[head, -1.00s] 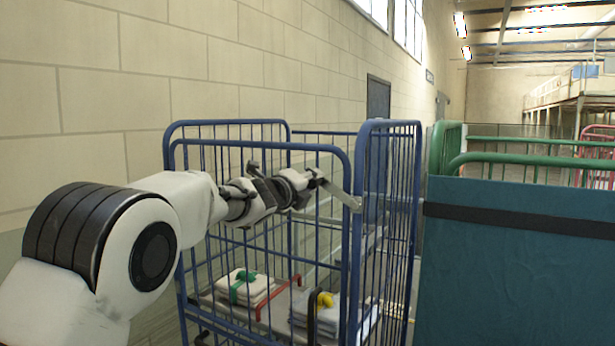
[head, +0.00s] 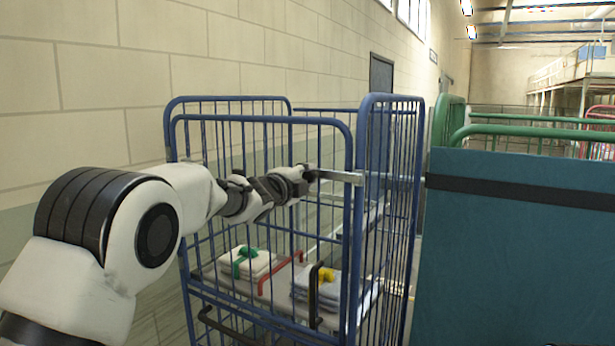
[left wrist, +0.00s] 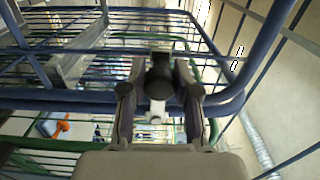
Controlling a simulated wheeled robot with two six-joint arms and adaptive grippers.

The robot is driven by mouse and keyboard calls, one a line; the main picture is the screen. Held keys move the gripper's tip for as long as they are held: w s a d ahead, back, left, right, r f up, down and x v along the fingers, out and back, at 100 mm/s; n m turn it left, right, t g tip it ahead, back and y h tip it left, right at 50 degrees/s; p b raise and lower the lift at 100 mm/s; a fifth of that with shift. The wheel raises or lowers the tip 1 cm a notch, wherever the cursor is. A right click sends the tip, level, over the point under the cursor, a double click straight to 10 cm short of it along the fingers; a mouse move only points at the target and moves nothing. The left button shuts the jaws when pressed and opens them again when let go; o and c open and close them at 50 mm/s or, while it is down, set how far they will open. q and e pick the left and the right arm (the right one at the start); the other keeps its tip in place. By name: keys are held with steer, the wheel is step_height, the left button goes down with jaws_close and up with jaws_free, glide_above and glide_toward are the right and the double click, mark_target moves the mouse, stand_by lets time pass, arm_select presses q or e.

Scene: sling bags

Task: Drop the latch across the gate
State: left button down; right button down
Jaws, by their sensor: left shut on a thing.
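The latch (head: 338,177) is a flat pale metal bar at the upper right of the blue barred gate (head: 262,118) in the head view. It lies almost level, and its right end meets or overlaps the blue upright where the gate's edge and the side panel come together. I cannot tell whether it is seated there. My left gripper (head: 309,174) is shut on the latch near its left end. In the left wrist view my gripper's fingers (left wrist: 158,112) show close up among blue bars; the held part is mostly hidden. My right gripper is not in view.
Inside the blue cage trolley, folded stacks with a green band (head: 248,263) and a yellow one (head: 327,275) lie low. A teal panel (head: 515,250) with green rails stands close on the right. A block wall (head: 90,90) runs along the left.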

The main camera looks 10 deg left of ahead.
arm_select(q)
steer(key=shift+f, duration=0.25)
steer(key=c, duration=0.8)
jaws_free()
steer(key=shift+r, duration=0.1)
steer(key=shift+s, duration=0.25)
steer(key=v, duration=1.1)
steer(key=shift+s+a, duration=0.15)
steer(key=shift+s, duration=0.15)
steer(key=shift+w, duration=0.1)
